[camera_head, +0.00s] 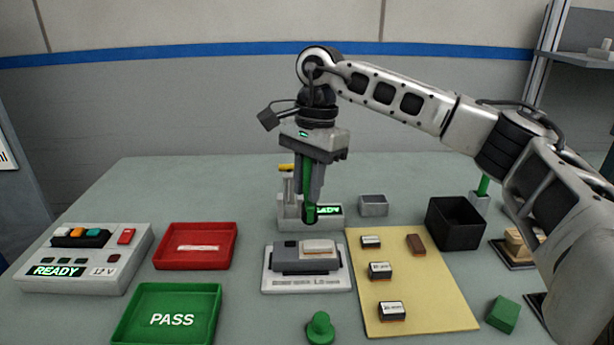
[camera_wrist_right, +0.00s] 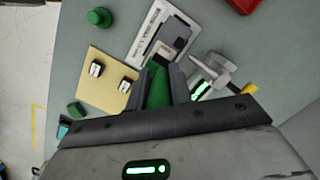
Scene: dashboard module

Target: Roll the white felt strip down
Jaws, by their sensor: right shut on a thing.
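My right gripper (camera_head: 311,188) is shut on a green-handled tool (camera_head: 307,197), held upright with its dark green lower end in the air above and behind the module fixture. The green tool also shows between the fingers in the right wrist view (camera_wrist_right: 159,88). A dark grey module (camera_head: 290,254) sits on a white fixture plate (camera_head: 307,284). A pale, off-white strip (camera_head: 318,246) lies on the module's top, right of its middle. The tool's end appears apart from the strip. My left gripper is not in view.
A press-like station with a READY display (camera_head: 330,224) stands just behind the fixture. A yellow mat (camera_head: 410,295) with small parts lies to the right, a black bin (camera_head: 455,222) beyond it. Red (camera_head: 194,264) and green PASS (camera_head: 140,327) trays are left; a green knob (camera_head: 320,329) stands in front.

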